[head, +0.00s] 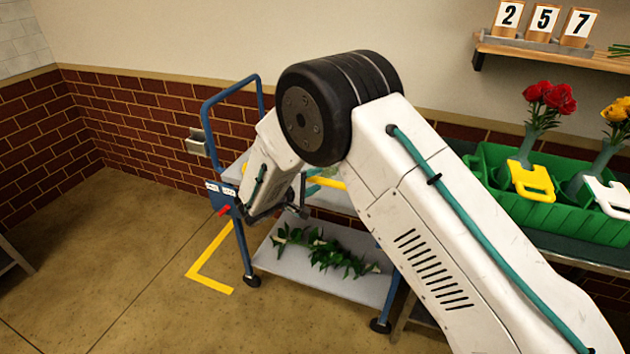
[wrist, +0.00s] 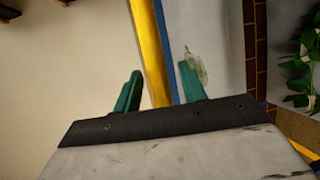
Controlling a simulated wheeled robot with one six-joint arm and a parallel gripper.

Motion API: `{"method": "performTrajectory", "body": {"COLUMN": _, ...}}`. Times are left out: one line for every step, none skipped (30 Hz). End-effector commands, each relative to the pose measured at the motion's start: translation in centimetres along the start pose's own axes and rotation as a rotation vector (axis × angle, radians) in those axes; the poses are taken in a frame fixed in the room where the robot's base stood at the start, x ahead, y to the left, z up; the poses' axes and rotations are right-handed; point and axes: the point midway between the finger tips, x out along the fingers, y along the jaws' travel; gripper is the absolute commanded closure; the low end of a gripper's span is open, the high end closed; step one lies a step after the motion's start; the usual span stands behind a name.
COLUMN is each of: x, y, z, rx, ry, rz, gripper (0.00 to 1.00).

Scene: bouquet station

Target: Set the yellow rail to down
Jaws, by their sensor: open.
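The yellow rail (head: 329,183) shows in the head view as a short strip on the blue-framed cart (head: 205,118), partly hidden behind my arm. In the wrist view the yellow rail (wrist: 149,45) runs from the top edge down between the two green fingers of my gripper (wrist: 162,80). The fingers stand apart, one on each side of the rail in the picture; I cannot tell the depth gap. In the head view my gripper (head: 312,184) is at the cart's upper deck, its teal fingers partly visible. A blue strip lies beside the rail.
The cart's lower shelf (head: 270,262) holds green foliage (head: 325,252). A red lever (head: 224,210) is at the cart's left post. A green crate (head: 480,170) with flower vases stands at right. Number cards (head: 545,20) stand on a wall shelf.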

Motion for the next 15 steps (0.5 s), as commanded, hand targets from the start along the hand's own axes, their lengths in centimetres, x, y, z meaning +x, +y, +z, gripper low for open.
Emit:
{"method": "performTrajectory", "body": {"x": 0.37, "y": 0.00, "z": 0.01, "rx": 0.000, "ry": 0.000, "rz": 0.000, "gripper": 0.59}}
{"method": "performTrajectory", "body": {"x": 0.48, "y": 0.01, "z": 0.00, "rx": 0.000, "ry": 0.000, "rz": 0.000, "gripper": 0.59}}
{"method": "performTrajectory", "body": {"x": 0.58, "y": 0.00, "z": -0.01, "rx": 0.000, "ry": 0.001, "rz": 0.000, "gripper": 0.59}}
{"method": "performTrajectory", "body": {"x": 0.62, "y": 0.00, "z": -0.02, "rx": 0.000, "ry": 0.001, "rz": 0.000, "gripper": 0.59}}
{"method": "performTrajectory", "body": {"x": 0.65, "y": 0.00, "z": -0.02, "rx": 0.000, "ry": 0.001, "rz": 0.000, "gripper": 0.59}}
{"method": "performTrajectory", "body": {"x": 0.65, "y": 0.00, "z": -0.02, "rx": 0.000, "ry": 0.001, "rz": 0.000, "gripper": 0.59}}
{"method": "performTrajectory", "body": {"x": 0.65, "y": 0.00, "z": -0.02, "rx": 0.000, "ry": 0.001, "rz": 0.000, "gripper": 0.59}}
{"method": "performTrajectory", "body": {"x": 0.64, "y": 0.00, "z": -0.02, "rx": 0.000, "ry": 0.001, "rz": 0.000, "gripper": 0.59}}
{"method": "performTrajectory", "body": {"x": 0.64, "y": 0.00, "z": -0.02, "rx": -0.001, "ry": 0.001, "rz": 0.000, "gripper": 0.59}}
{"method": "performTrajectory", "body": {"x": 0.64, "y": 0.00, "z": -0.01, "rx": 0.000, "ry": 0.001, "rz": 0.000, "gripper": 0.59}}
{"method": "performTrajectory", "body": {"x": 0.64, "y": 0.00, "z": -0.01, "rx": -0.001, "ry": 0.001, "rz": 0.000, "gripper": 0.64}}
{"method": "performTrajectory", "body": {"x": 0.63, "y": -0.01, "z": -0.01, "rx": -0.001, "ry": 0.001, "rz": 0.000, "gripper": 0.75}}
{"method": "performTrajectory", "body": {"x": 0.63, "y": 0.00, "z": -0.01, "rx": -0.001, "ry": 0.001, "rz": 0.000, "gripper": 0.84}}
{"method": "performTrajectory", "body": {"x": 0.63, "y": -0.01, "z": -0.01, "rx": -0.001, "ry": 0.001, "rz": 0.000, "gripper": 0.92}}
{"method": "performTrajectory", "body": {"x": 0.63, "y": 0.00, "z": 0.00, "rx": -0.001, "ry": 0.001, "rz": 0.000, "gripper": 1.00}}
